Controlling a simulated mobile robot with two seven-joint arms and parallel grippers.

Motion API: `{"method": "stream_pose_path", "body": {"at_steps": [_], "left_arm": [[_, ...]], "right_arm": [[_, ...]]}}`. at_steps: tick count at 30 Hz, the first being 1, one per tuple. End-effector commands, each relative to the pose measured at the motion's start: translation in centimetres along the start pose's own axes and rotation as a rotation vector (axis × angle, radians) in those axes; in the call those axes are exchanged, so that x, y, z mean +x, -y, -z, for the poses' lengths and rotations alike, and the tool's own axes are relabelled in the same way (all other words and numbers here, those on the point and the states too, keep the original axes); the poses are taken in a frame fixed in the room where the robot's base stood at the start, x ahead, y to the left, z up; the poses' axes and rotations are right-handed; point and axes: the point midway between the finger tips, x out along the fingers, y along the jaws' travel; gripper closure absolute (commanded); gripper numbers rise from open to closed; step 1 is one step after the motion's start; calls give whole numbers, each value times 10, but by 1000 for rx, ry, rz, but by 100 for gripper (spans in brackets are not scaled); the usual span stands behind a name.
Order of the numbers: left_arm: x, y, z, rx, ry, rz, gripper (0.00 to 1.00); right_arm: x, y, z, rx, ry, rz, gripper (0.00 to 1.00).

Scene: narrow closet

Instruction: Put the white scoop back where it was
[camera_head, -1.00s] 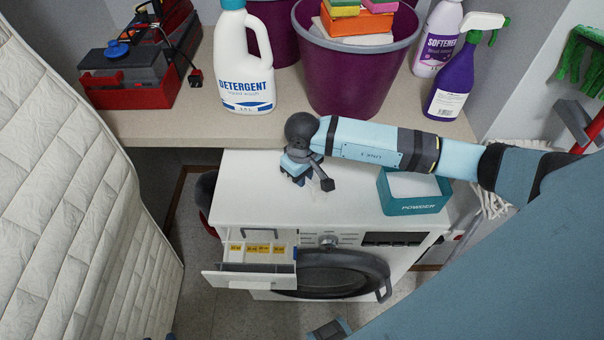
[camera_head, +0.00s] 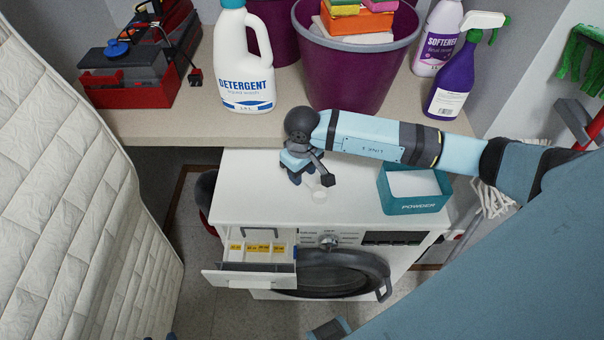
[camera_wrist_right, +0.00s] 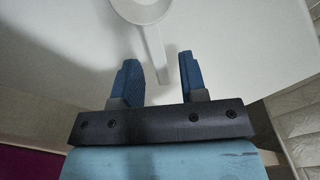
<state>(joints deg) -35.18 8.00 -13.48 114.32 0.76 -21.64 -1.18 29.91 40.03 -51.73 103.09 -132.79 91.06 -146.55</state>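The white scoop (camera_head: 319,195) lies on the white top of the washing machine (camera_head: 255,190), just to the right of my right gripper (camera_head: 297,176). In the right wrist view, the scoop's round bowl (camera_wrist_right: 143,10) is at the top edge, partly cut off. Its straight handle (camera_wrist_right: 154,62) points back between the two blue fingertips. My right gripper (camera_wrist_right: 160,66) is open, with a gap on both sides of the handle. A teal powder box (camera_head: 412,203) with white contents stands open to the right on the machine.
The machine's detergent drawer (camera_head: 250,279) is pulled out at the front left. A quilted white surface (camera_head: 75,200) stands at left.

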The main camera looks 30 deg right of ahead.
Motion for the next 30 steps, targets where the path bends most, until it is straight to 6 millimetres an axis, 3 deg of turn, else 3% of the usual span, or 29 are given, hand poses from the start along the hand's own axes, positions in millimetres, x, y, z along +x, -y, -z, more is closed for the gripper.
{"method": "stream_pose_path", "body": {"at_steps": [9,15,30], "left_arm": [[6,0,-10,0,0,0,57],[8,0,-13,-2,4,0,57],[8,0,-11,-4,2,0,57]], "right_arm": [[-68,0,1,-1,-4,-1,61],[-96,0,0,1,-2,0,61],[-105,0,0,0,0,0,61]]}}
